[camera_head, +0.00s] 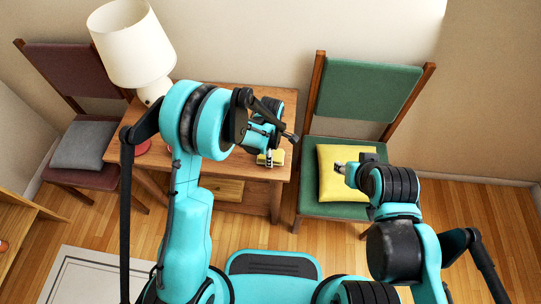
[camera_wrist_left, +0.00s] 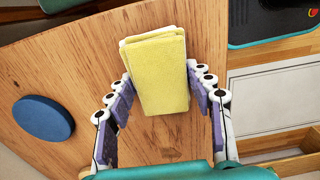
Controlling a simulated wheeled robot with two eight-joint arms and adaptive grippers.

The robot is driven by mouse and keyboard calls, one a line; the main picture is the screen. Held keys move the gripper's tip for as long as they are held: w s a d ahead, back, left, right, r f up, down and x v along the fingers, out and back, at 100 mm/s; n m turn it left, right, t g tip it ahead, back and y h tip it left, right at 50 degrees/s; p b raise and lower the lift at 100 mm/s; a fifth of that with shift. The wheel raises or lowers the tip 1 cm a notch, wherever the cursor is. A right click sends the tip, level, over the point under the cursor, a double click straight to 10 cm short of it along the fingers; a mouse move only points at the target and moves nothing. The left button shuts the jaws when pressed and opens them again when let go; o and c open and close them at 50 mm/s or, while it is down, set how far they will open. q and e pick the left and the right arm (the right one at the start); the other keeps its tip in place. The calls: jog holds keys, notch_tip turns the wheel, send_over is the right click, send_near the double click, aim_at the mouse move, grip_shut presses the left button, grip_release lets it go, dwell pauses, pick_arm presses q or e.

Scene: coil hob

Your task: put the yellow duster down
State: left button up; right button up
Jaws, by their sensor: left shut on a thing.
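The yellow duster (camera_wrist_left: 157,72) is a folded cloth pad with a pale lower layer. In the left wrist view it lies between the two fingers of my left gripper (camera_wrist_left: 163,108), which is shut on it. In the head view the duster (camera_head: 277,157) shows below the left gripper (camera_head: 268,156), at the right front of the wooden table (camera_head: 232,101). I cannot tell whether it touches the tabletop. My right gripper (camera_head: 341,169) is in front of the yellow cushion on the green chair; its jaw opening is too small to judge.
A blue disc (camera_wrist_left: 43,118) lies on the wood beside the duster. A white lamp (camera_head: 132,45) stands at the table's back left. A green chair (camera_head: 368,92) with a yellow cushion (camera_head: 335,185) is right; a dark chair (camera_head: 75,70) with a grey cushion (camera_head: 90,146) is left.

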pick_arm(q)
jog(key=shift+f, duration=0.15)
jog(key=o, duration=1.2)
jog(key=shift+r, duration=0.35)
notch_tip(320, 180, up, 12)
jog(key=p, duration=0.4)
jog(key=shift+p, duration=0.35)
